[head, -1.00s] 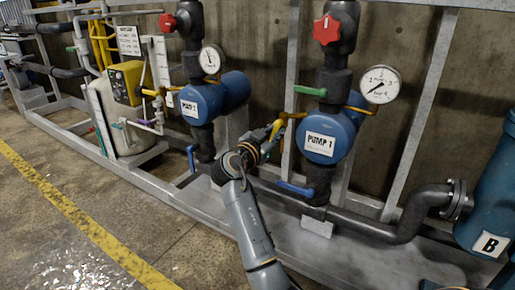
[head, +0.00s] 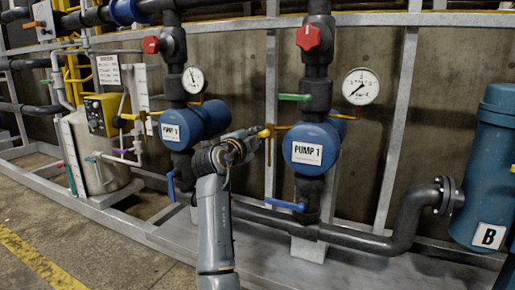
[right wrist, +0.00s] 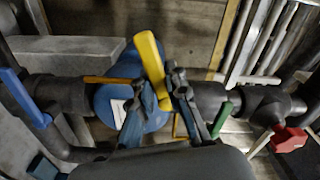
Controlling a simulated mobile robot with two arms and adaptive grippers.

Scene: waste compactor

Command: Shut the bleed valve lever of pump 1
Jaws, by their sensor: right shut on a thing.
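Pump 1 (head: 312,147) is a blue round body with a white "PUMP 1" label on a dark vertical pipe. A yellow lever (head: 264,133) is at the left end of a thin yellow line from the pump. My right gripper (head: 256,138) reaches it from the left. In the right wrist view, the yellow lever (right wrist: 150,62) stands between the fingers of my right gripper (right wrist: 165,90), which is shut on it. My left gripper is not in view.
Pump 1 also has a green handle (head: 295,97), a red knob (head: 308,37), a blue handle (head: 285,205) and a gauge (head: 361,86). Another blue pump (head: 181,129) stands to the left. Grey frame posts (head: 399,130) stand behind. The floor at the left front is clear.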

